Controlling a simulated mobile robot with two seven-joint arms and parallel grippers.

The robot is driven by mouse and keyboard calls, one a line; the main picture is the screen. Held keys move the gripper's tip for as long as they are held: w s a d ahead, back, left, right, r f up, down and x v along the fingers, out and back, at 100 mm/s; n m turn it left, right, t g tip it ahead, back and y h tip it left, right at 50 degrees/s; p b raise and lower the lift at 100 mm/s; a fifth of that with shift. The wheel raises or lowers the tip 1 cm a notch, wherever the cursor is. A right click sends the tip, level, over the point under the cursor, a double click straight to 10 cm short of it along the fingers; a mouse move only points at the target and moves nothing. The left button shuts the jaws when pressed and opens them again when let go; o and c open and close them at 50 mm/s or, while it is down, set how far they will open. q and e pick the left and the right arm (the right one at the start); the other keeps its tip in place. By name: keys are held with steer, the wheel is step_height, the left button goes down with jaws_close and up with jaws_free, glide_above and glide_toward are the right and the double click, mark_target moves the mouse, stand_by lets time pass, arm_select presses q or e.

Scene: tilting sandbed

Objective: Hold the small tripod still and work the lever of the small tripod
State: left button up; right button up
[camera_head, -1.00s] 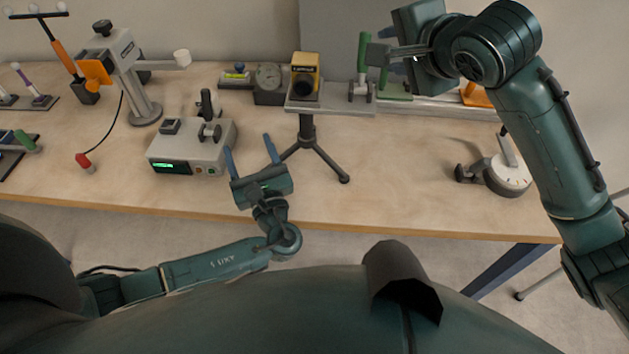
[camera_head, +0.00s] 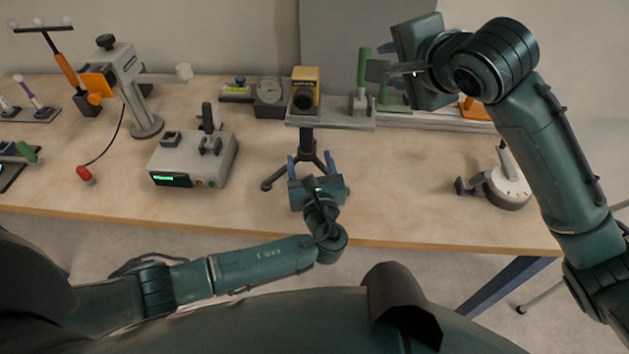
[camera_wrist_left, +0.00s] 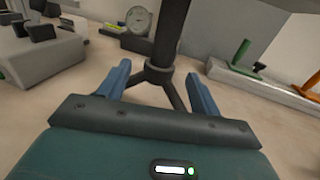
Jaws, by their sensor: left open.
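The small tripod (camera_head: 306,142) stands on the bench with dark legs and a grey top plate. A yellow camera-like box (camera_head: 305,92) sits at the plate's left end. A lever with a green handle (camera_head: 363,66) stands upright at its right end. My left gripper (camera_head: 311,163) is open low in front of the tripod. In the left wrist view its blue fingers (camera_wrist_left: 160,76) point at the tripod's post (camera_wrist_left: 168,40), which rises between and beyond them; contact is not clear. My right gripper (camera_head: 376,70) is beside the green handle; its finger gap is hidden.
A grey control box (camera_head: 192,160) with a green display stands left of the tripod. A round dial gauge (camera_head: 270,92) is behind. A white dial with a rod (camera_head: 508,187) lies to the right. The bench between tripod and dial is clear.

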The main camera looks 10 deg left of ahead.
mark_target(308, 156)
arm_select(q)
steer(key=shift+x, duration=2.2)
jaws_close()
